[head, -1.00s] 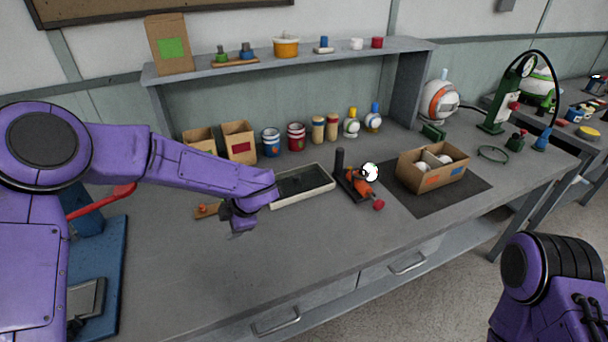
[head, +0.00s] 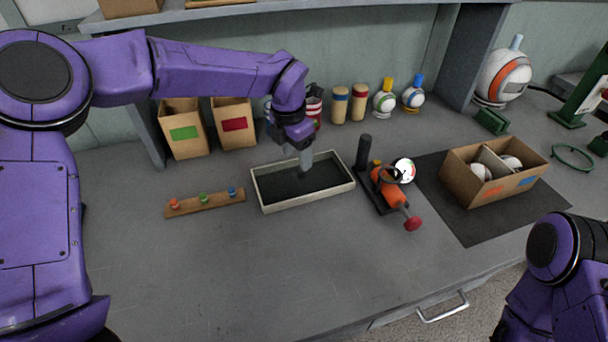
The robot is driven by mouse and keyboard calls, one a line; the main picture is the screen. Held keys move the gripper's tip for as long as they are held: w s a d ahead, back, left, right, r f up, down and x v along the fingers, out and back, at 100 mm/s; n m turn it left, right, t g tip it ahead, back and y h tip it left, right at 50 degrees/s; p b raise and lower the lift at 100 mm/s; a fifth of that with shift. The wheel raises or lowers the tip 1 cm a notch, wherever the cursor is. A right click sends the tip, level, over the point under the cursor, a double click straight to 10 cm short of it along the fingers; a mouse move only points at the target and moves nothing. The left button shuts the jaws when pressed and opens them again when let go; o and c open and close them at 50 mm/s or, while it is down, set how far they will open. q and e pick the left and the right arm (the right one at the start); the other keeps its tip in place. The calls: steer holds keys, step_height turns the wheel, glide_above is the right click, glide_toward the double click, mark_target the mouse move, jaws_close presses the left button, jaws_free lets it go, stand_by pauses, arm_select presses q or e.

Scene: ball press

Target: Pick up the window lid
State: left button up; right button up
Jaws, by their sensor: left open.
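My left gripper (head: 304,158) points down over the shallow light-rimmed tray (head: 262,201) with a dark floor. It is open, and I see nothing held in it. I cannot make out a window lid for certain. The orange press (head: 390,190), with a red knob and a black post, stands just right of the tray. A white ball (head: 405,170) with dark and coloured marks sits at the press. Only a purple part of my right arm shows at the lower right; its gripper is out of view.
A wooden strip (head: 205,203) with coloured pegs lies left of the tray. Cardboard boxes with green (head: 184,130) and red (head: 233,123) labels stand behind. A divided box (head: 495,185) with balls rests on the dark mat (head: 470,225). The front bench is clear.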

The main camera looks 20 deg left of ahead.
mark_target(302, 176)
arm_select(q)
steer(key=shift+s+f, duration=0.15)
steer(key=shift+f, duration=0.2)
steer(key=w+f, duration=0.1)
steer(key=f, duration=0.2)
steer(key=w+f+p, duration=0.1)
steer(key=f, duration=0.1)
steer(key=shift+w+d+f, duration=0.3)
steer(key=shift+s+r, duration=0.2)
steer(key=shift+s, duration=0.1)
steer(key=shift+w+f, duration=0.1)
steer(key=shift+w, duration=0.05)
steer(key=c, duration=1)
jaws_close()
